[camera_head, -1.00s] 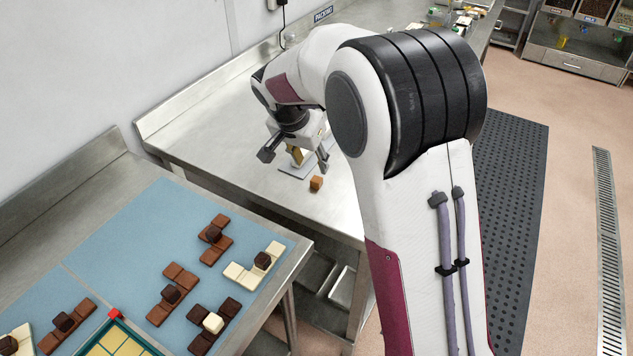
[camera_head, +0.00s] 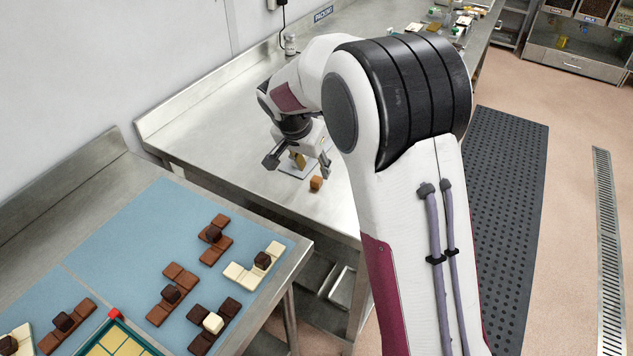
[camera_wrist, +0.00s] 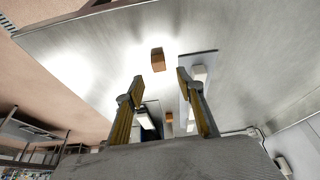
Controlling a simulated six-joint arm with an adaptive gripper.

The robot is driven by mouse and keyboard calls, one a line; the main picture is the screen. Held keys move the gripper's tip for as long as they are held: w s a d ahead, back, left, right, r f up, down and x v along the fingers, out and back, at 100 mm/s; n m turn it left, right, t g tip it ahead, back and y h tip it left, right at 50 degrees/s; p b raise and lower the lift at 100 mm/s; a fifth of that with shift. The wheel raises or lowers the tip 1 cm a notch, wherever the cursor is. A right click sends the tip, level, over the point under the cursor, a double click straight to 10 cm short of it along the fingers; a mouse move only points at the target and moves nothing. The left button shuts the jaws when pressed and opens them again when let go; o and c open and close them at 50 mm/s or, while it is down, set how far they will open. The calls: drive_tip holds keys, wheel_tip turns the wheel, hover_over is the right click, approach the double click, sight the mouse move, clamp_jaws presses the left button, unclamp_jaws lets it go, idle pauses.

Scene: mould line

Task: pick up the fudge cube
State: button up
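The fudge cube (camera_head: 316,183), a small orange-brown block, sits on the steel bench just in front of my gripper (camera_head: 298,166). In the wrist view a brown cube (camera_wrist: 158,60) shows beyond the fingertips, roughly in line with the gap between them. My gripper is open, with its two yellow-padded fingers (camera_wrist: 160,82) spread apart and nothing held. It is apart from the cube. A second small brown patch (camera_wrist: 169,117) shows deeper between the fingers; I cannot tell what it is.
A thin grey plate (camera_head: 290,172) lies on the bench (camera_head: 215,130) under my gripper. Chocolate pieces (camera_head: 216,240) stand on a blue mat (camera_head: 150,215) on the nearer table, with a green-rimmed tray (camera_head: 122,324). A small jar (camera_head: 290,43) stands farther back. The bench left of the gripper is clear.

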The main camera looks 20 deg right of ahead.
sight(317, 178)
drive_tip(key=shift+x, duration=2.5)
drive_tip(key=shift+c, duration=0.5)
drive_tip(key=c, duration=0.8)
